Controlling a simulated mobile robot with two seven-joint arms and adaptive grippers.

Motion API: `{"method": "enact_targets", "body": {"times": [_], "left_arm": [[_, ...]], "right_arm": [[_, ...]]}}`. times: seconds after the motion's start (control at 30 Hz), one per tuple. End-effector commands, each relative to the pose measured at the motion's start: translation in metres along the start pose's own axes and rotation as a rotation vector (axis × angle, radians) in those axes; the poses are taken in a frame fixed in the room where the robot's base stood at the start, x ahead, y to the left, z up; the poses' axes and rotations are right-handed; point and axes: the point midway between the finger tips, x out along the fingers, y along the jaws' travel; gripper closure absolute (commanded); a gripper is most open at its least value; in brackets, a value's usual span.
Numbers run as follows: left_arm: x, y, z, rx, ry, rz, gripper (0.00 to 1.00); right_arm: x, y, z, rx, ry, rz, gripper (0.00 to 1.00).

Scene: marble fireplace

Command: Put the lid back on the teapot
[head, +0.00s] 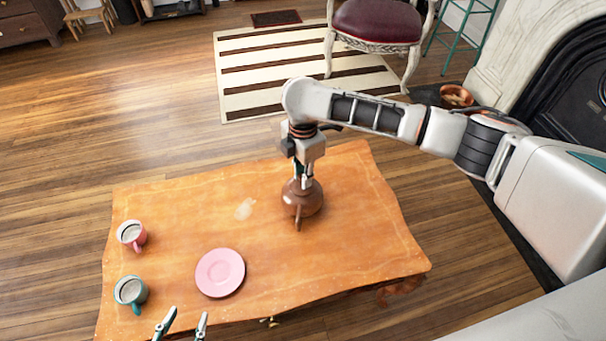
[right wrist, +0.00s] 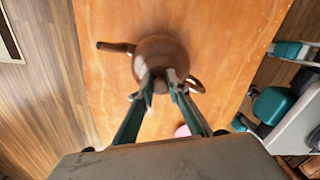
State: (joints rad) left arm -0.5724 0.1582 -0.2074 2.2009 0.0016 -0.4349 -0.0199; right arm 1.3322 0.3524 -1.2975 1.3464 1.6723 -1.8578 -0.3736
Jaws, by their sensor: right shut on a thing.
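The brown teapot (head: 311,202) stands upright near the middle of the table, towards its far right. In the right wrist view the teapot (right wrist: 165,50) has its spout pointing left and its handle at the right. My right gripper (head: 303,181) points straight down over the teapot. Its fingertips are shut on the knob of the teapot lid (right wrist: 160,86). The lid is over the teapot's top, and I cannot tell whether it rests on the rim or hangs just above. My left gripper (head: 187,316) is open and empty at the table's near edge, away from the teapot.
The orange wooden table (head: 370,225) also holds a pink plate (head: 220,272), a pink cup (head: 132,235) and a teal cup (head: 130,291) at the left. A pale stain (head: 244,208) lies left of the teapot. The table's right side is clear.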

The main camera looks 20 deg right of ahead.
Motion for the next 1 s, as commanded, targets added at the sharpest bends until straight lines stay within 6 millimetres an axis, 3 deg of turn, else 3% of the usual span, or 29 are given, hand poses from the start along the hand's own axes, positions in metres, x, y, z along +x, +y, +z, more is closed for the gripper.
{"method": "enact_targets", "body": {"times": [1.0], "left_arm": [[0.0,-0.006,-0.018,0.007,0.027,-0.01,0.6]], "right_arm": [[0.0,0.0,0.0,0.0,0.0,0.0,1.0]]}}
